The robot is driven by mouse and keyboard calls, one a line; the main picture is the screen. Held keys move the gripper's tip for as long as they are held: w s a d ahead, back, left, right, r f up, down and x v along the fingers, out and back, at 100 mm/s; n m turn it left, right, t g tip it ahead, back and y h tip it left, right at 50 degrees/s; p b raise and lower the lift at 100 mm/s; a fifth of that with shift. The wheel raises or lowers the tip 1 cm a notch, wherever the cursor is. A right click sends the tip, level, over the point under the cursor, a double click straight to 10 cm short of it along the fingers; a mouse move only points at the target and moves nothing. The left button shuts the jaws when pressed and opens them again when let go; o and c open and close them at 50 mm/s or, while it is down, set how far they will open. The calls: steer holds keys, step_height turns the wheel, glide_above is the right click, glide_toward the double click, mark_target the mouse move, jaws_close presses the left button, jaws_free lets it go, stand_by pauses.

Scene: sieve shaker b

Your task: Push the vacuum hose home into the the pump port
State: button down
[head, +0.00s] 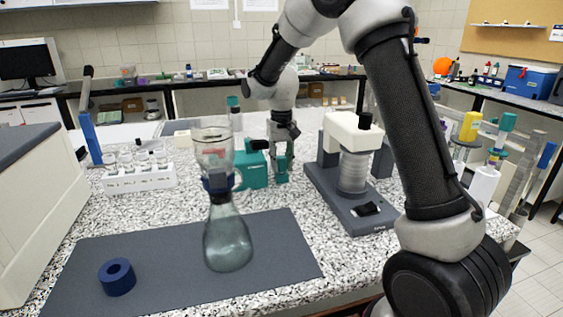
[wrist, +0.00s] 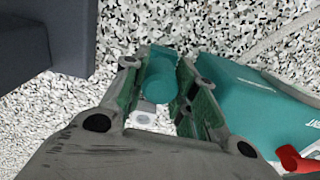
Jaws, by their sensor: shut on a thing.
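The pump looks to be the teal box (head: 255,168) on the speckled bench, behind the glass flask; its lettered teal body also shows in the wrist view (wrist: 255,105), right of the fingers. My gripper (head: 282,168) points down beside the pump's right side. It is shut on a teal cylindrical piece (wrist: 160,78), apparently the vacuum hose end. A small pale grey block (wrist: 146,112) shows just below this piece, partly between the fingers. I cannot tell whether they touch. The pump port is not clearly visible. A pale tube-like line (wrist: 285,38) crosses the bench at the wrist view's upper right.
The filter flask (head: 228,240) stands on a dark mat (head: 180,270) with a blue ring (head: 117,277). The sieve shaker (head: 350,185) stands right of my gripper. A white glassware rack (head: 140,180) is at left. A red part (wrist: 295,160) sits beside the pump.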

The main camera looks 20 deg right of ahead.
mark_target(282, 157)
steer(key=shift+f, duration=0.4)
steer(key=c, duration=1.1)
jaws_free()
steer(key=shift+o, duration=0.2)
step_height(282, 157, up, 12)
